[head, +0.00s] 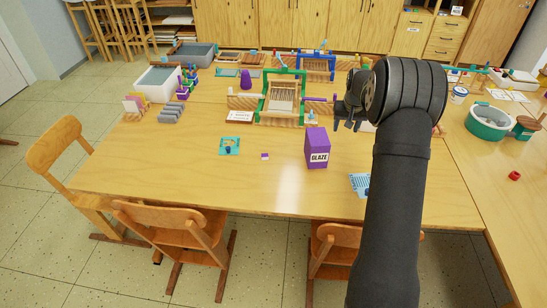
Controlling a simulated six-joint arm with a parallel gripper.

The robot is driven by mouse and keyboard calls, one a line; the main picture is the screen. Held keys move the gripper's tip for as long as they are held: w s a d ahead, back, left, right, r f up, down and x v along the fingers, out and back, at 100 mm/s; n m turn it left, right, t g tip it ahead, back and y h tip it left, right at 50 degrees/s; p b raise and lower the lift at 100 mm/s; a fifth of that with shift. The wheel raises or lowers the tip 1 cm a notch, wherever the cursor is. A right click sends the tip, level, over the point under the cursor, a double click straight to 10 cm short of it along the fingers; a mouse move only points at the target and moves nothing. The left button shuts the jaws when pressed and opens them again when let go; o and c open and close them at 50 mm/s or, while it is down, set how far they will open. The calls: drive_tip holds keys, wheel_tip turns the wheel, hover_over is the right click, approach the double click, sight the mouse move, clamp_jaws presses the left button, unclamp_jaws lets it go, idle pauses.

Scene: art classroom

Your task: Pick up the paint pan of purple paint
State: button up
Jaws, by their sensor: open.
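A tiny purple-and-white square (265,156), which looks like the paint pan of purple paint, lies flat on the wooden table (190,170) near the middle. It is too small to make out details. My gripper (346,123) is up and to the right of it in the head view, fingers pointing down. The gripper is open and empty, well apart from the pan. My dark arm comes in from the lower right and covers part of the table.
A purple GLAZE box (317,147) stands right of the pan, on the gripper's side. A blue card (229,146) lies left of it.

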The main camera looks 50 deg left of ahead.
drive_tip(key=s+a+n, duration=0.2)
drive_tip(key=s+a, duration=0.7)
drive_tip(key=s, duration=0.1)
drive_tip(key=n, duration=0.2)
approach(265, 155)
drive_tip(key=shift+g+y, duration=0.4)
drive_tip(key=shift+y, duration=0.1)
drive_tip(key=x, duration=0.8)
drive_tip(key=shift+w+d+f, duration=0.25)
drive_tip(key=shift+w+f, duration=0.05)
drive_tip(key=shift+w, duration=0.05)
drive_tip(key=c, duration=1.1)
